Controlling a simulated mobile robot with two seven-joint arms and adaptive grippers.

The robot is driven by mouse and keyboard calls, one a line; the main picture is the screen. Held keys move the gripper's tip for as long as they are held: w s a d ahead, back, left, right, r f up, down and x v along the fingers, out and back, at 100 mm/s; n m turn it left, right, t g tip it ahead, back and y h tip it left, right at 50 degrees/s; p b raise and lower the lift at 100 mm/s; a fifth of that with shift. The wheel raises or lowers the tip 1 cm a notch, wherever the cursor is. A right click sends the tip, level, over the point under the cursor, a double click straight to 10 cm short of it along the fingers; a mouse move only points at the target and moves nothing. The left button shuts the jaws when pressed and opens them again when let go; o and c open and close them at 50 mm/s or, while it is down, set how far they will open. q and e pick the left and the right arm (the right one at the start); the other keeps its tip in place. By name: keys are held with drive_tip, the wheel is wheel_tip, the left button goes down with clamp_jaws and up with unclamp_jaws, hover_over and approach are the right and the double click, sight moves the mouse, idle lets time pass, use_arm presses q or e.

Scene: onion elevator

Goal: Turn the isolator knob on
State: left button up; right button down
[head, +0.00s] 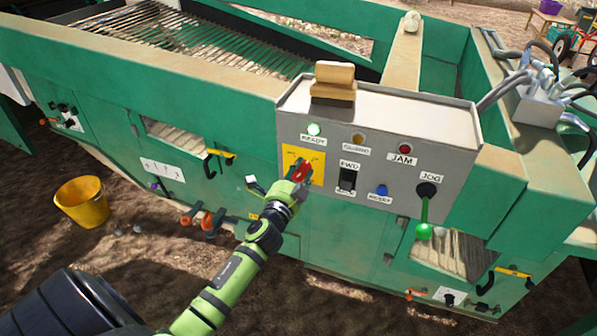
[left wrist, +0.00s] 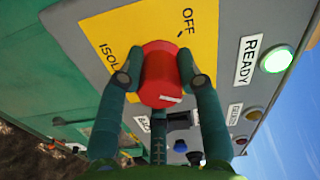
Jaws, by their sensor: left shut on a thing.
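The red isolator knob (left wrist: 158,72) sits on a yellow plate (left wrist: 117,30) marked "OFF" and "ISOL…" in the left wrist view. My left gripper (left wrist: 160,82) has its two fingers on opposite sides of the knob, shut on it. A white mark shows on the knob's lower edge in that view. In the head view, the knob (head: 303,173) is partly covered by my left gripper (head: 299,178), which reaches the yellow plate (head: 290,155) on the grey control panel (head: 385,140). The green READY lamp (head: 314,129) is lit. My right gripper is not in view.
The panel also carries a black FWD switch (head: 347,180), a blue RESET button (head: 382,191), a JAM lamp (head: 405,149) and a green-handled JOG lever (head: 424,208). A wooden-handled brush (head: 334,82) lies on top. A yellow bucket (head: 82,202) stands on the ground at left.

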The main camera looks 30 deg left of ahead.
use_arm(q)
drive_tip(key=shift+w+d+r+m, duration=0.1)
drive_tip(key=shift+d+r+m, duration=0.05)
drive_tip(key=shift+m, duration=0.5)
drive_tip(key=shift+d+r+m, duration=0.1)
drive_tip(key=shift+r+m, duration=0.05)
drive_tip(key=shift+m, duration=0.5)
drive_tip(key=o, duration=1.1)
drive_tip(key=shift+f, duration=0.1)
drive_tip(key=shift+o, duration=0.2)
drive_tip(key=shift+d, duration=0.15)
drive_tip(key=shift+f, duration=0.1)
drive_tip(key=shift+s+f, duration=0.1)
drive_tip(key=shift+s, duration=0.25)
drive_tip(key=v, duration=1.1)
drive_tip(key=shift+s, duration=0.15)
